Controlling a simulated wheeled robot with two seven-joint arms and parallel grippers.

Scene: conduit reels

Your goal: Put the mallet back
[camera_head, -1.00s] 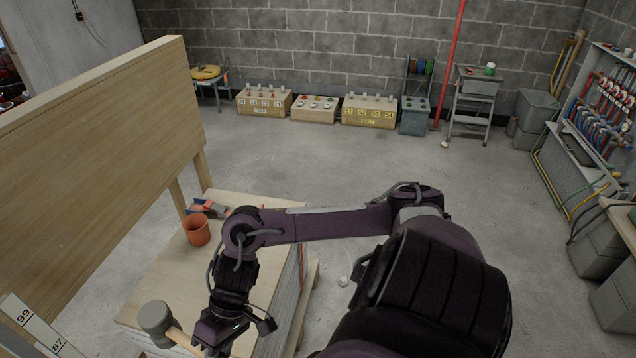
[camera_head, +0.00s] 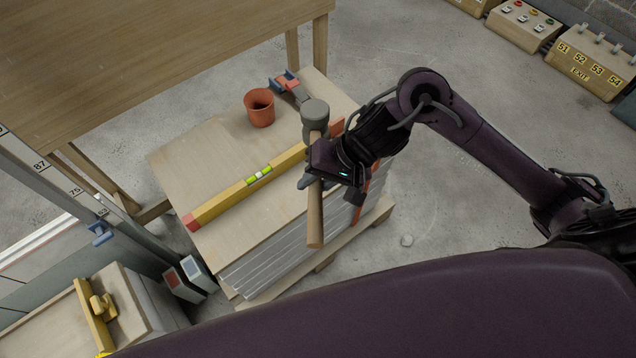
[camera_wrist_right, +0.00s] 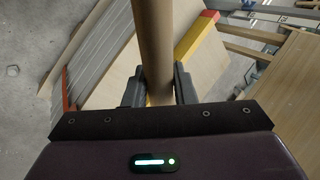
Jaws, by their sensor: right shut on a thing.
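The mallet has a grey head (camera_head: 315,113) and a pale wooden handle (camera_head: 315,222). My right gripper (camera_head: 312,182) is shut on the handle, below the head. In the right wrist view the handle (camera_wrist_right: 154,40) runs between the two fingers (camera_wrist_right: 158,88). In the head view the mallet is over the right part of a board stack (camera_head: 195,150), with its head toward the back and its handle end toward the front edge. I cannot tell how high it is above the boards. My left gripper is not in view.
A yellow level with red ends (camera_head: 230,197) lies across the stack. An orange cup (camera_head: 260,108) and a red-and-blue tool (camera_head: 288,84) are at the back. A bench with a yellow tool (camera_head: 102,305) is at lower left.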

